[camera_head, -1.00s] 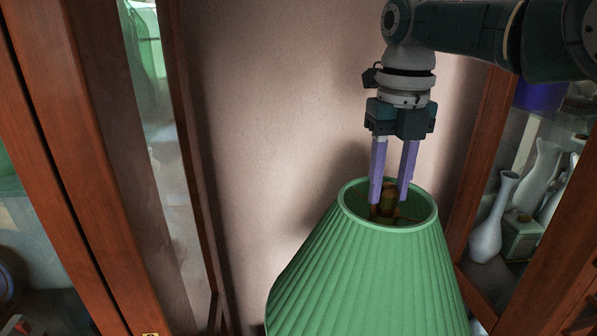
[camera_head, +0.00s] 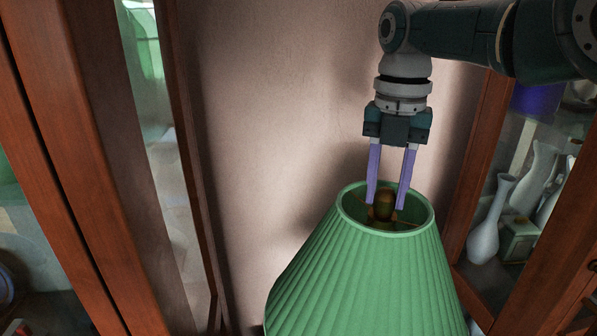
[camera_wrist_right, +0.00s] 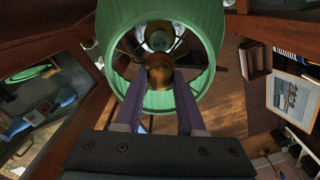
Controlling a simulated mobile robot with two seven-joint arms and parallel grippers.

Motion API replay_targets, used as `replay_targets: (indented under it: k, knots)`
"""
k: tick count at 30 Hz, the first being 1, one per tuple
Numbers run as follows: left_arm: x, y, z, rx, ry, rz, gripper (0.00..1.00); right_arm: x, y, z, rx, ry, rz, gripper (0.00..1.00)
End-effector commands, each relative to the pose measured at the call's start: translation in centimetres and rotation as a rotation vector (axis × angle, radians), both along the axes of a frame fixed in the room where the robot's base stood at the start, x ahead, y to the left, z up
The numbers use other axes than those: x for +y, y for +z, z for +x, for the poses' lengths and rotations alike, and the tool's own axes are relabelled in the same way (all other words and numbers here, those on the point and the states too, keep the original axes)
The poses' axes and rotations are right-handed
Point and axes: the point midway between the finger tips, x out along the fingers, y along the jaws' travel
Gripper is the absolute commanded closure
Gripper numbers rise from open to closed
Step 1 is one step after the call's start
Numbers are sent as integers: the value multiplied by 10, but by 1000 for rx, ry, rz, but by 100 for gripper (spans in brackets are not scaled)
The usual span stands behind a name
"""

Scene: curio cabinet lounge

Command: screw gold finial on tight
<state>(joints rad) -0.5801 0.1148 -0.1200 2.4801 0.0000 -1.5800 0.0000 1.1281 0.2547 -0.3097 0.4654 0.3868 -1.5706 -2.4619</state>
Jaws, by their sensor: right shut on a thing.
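The gold finial (camera_head: 384,205) stands inside the top opening of the green pleated lampshade (camera_head: 365,275). It also shows in the right wrist view (camera_wrist_right: 160,76), at the middle of the shade's ring (camera_wrist_right: 197,92). My right gripper (camera_head: 385,206) comes down from above, its purple fingers on either side of the finial at the shade's opening. It is shut on the finial. The finial's lower part and its seat are partly hidden by the shade's rim and the fingers. My left gripper is not in view.
A glass-fronted wooden cabinet (camera_head: 107,150) stands on the left. Another cabinet on the right holds a white vase (camera_head: 487,225) and a small green box (camera_head: 517,238). The bare wall (camera_head: 280,110) is behind the shade.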

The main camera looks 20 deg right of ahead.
Motion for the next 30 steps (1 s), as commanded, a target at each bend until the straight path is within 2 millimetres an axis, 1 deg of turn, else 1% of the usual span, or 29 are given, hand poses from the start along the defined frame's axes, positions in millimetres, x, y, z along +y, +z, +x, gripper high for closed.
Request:
replay_targets:
  k: [3, 8, 12, 18, 27, 28, 30]
  knots:
    - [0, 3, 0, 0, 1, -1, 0, 1, 0, 0, 0, -224, 2, 100]
    - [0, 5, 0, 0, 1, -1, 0, 1, -1, 0, 0, -537, 1, 100]
    - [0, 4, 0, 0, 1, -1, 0, 0, -2, 0, -1, -522, 1, 100]
    - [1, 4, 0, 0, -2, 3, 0, 0, -2, 0, -2, -656, -1, 100]
    - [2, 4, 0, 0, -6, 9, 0, 0, -3, 0, -2, -658, -1, 100]
    - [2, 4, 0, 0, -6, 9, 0, 0, -3, 0, -2, -658, -1, 59]
    - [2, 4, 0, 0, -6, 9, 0, 0, -2, 0, -2, -658, -1, 51]
